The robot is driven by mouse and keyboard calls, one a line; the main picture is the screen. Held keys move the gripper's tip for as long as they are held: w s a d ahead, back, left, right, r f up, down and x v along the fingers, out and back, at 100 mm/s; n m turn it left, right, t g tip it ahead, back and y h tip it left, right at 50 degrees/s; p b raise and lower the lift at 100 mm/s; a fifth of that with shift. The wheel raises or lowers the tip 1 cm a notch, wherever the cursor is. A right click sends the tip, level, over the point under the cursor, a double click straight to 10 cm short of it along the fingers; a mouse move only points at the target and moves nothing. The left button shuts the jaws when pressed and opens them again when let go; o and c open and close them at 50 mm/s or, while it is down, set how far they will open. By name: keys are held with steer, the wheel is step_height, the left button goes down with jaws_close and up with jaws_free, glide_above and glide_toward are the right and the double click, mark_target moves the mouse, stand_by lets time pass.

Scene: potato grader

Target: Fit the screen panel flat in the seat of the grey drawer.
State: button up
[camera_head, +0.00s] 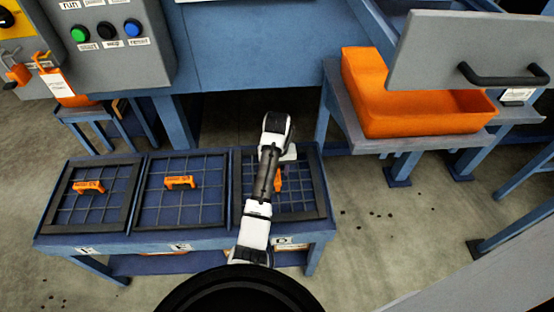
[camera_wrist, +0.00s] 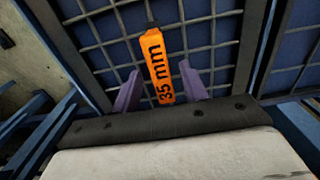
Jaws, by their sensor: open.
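Three dark mesh screen panels lie side by side on a blue rack, each with an orange handle. The right-hand screen panel (camera_head: 305,196) lies under my arm, which hides part of it and of its orange handle (camera_head: 279,180). In the wrist view this handle (camera_wrist: 157,65) reads "35 mm" and stands on the mesh (camera_wrist: 215,40). My gripper (camera_wrist: 160,88) is open, with its purple fingers on either side of the handle's near end. I cannot tell whether they touch it. The grey drawer (camera_head: 430,50), with a black bar handle, is at the upper right; its seat is not clearly visible.
The left panel (camera_head: 107,210) and middle panel (camera_head: 205,205) lie on the rack (camera_head: 190,238). An orange bin (camera_head: 425,122) stands on a table below the drawer. A grey control box (camera_head: 110,50) is upper left. Open floor (camera_head: 390,225) lies right of the rack.

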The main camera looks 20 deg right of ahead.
step_height(320, 180, up, 7)
steer(key=p, duration=0.4)
steer(key=shift+r, duration=0.15)
steer(key=shift+w, duration=0.15)
steer(key=shift+r, duration=1.85)
steer(key=shift+r, duration=0.1)
